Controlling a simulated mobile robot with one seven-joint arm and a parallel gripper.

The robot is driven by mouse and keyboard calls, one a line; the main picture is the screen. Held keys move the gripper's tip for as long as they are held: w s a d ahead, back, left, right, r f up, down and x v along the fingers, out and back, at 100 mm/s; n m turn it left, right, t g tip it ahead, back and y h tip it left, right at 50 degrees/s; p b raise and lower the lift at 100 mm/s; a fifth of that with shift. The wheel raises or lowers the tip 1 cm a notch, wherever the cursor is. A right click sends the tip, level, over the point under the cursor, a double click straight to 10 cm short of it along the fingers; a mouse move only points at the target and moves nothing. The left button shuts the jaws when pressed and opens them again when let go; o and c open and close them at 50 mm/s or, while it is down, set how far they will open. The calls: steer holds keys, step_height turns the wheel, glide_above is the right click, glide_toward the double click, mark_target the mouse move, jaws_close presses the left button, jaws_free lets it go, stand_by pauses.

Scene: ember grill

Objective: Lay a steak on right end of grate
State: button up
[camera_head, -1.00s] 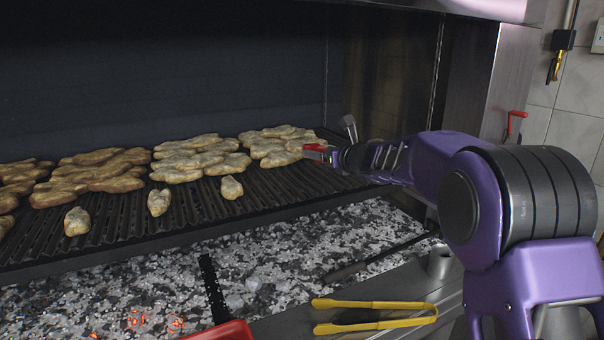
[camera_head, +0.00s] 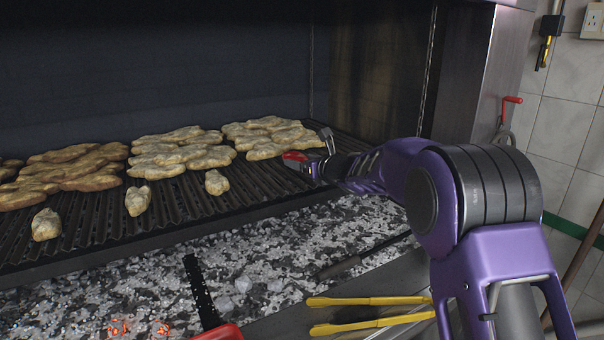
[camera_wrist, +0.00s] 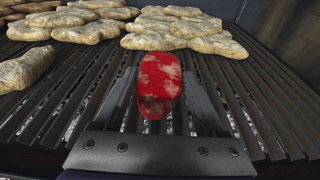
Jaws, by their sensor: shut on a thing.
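A raw red steak (camera_wrist: 159,84) with pale marbling is between the fingers of my gripper (camera_wrist: 160,92) in the wrist view. The gripper is shut on it. The steak also shows as a small red patch in the head view (camera_head: 294,156), at the tip of my gripper (camera_head: 303,163). It is over the right part of the dark ribbed grate (camera_head: 255,184), just in front of the rightmost group of pale pieces. I cannot tell whether the steak touches the bars.
Groups of pale cooked pieces (camera_head: 270,136) cover the back of the grate, with several single ones (camera_head: 216,182) along its front. Bare bars lie right of the steak (camera_wrist: 262,100). Yellow tongs (camera_head: 370,301) and a red-handled tool (camera_head: 220,332) lie in front.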

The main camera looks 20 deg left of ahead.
step_height(320, 180, down, 3)
steer(key=shift+r, duration=0.15)
steer(key=o, duration=1.5)
steer(key=b+v, duration=0.2)
steer(key=v, duration=1)
steer(key=shift+r, duration=0.1)
